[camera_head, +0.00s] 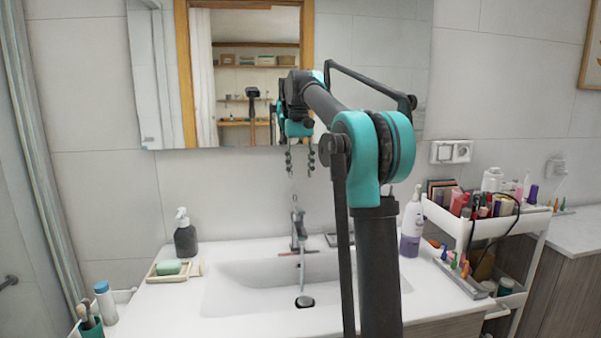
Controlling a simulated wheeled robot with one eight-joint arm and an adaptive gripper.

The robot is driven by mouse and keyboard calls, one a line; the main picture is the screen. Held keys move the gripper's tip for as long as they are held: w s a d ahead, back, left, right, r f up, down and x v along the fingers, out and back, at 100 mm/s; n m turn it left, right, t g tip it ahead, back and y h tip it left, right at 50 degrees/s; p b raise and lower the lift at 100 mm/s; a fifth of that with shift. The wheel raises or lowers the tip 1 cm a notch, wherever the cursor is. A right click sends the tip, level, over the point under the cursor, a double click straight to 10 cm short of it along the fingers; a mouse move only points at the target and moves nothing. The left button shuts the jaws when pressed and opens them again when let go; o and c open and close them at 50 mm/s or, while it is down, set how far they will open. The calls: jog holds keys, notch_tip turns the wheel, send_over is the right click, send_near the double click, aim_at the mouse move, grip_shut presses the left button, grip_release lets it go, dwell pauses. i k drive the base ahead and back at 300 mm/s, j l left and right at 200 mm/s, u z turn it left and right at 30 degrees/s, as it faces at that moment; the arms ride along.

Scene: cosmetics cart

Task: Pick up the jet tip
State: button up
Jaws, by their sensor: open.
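Several small coloured tips (465,268) stand in a low grey holder at the right end of the sink counter, beside the cart. They look like jet tips, but they are too small to tell one from another. A few similar small coloured pieces (562,206) stand on the counter at the far right. My gripper (300,165) hangs in front of the mirror's lower edge, high above the sink and well to the left of the tips. Its two dark fingers point down, apart, with nothing between them.
A white cart (462,226) full of cosmetics stands at the right. A white and purple bottle (412,228) stands near the tips. The faucet (298,230) rises below my gripper. A soap dispenser (185,236) and soap dish (166,276) are left. The basin (250,290) is empty.

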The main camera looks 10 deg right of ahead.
aim_at(416, 197)
jog(key=k, duration=1)
